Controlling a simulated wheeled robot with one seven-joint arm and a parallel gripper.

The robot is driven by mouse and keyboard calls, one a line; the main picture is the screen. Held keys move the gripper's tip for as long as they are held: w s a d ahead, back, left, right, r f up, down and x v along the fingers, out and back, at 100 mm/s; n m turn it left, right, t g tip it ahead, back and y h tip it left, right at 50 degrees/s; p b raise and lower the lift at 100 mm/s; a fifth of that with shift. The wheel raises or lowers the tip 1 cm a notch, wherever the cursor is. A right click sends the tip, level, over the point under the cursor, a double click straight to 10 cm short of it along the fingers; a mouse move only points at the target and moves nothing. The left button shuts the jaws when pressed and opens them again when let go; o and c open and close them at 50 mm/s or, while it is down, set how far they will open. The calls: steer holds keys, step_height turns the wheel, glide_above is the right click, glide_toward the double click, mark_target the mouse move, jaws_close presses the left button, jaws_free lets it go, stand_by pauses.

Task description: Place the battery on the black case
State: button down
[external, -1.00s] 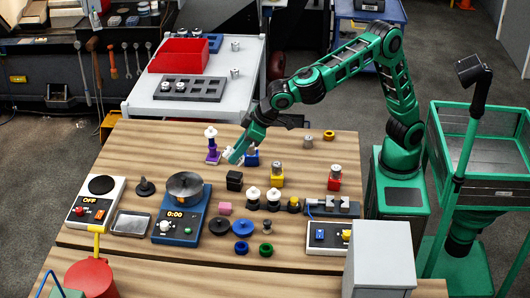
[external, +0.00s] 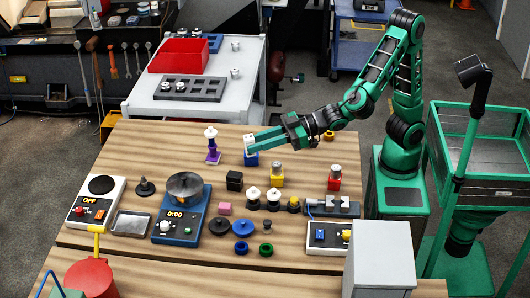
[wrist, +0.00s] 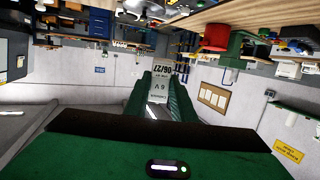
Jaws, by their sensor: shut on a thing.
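My gripper (external: 253,145) is shut on the battery (external: 249,140), a small pale block, at the far side of the table. In the wrist view the battery (wrist: 158,85) sits between the green fingers and shows printed text, "06/27" and "6 V". In the external view it appears right above a blue block (external: 251,159); I cannot tell whether they touch. The black case (external: 235,181), a small black block, stands on the table nearer the camera and a little left of my gripper. Its top looks bare.
A purple block with a white-topped piece (external: 212,146) stands left of my gripper. A yellow block (external: 277,181) and a red block (external: 334,184) carry metal cylinders. A pink block (external: 225,208) and black-based pieces stand close to the black case.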

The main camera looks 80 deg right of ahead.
steer(key=s, duration=0.1)
glide_above(235, 181)
steer(key=s+d, duration=0.1)
steer(key=d, duration=0.2)
steer(key=shift+t+y, duration=0.4)
steer(key=f, duration=1.1)
steer(key=shift+s, duration=0.2)
steer(key=shift+w+f, duration=0.1)
steer(key=shift+f, duration=1.95)
steer(key=c, duration=1.5)
jaws_free()
steer(key=shift+f, duration=0.1)
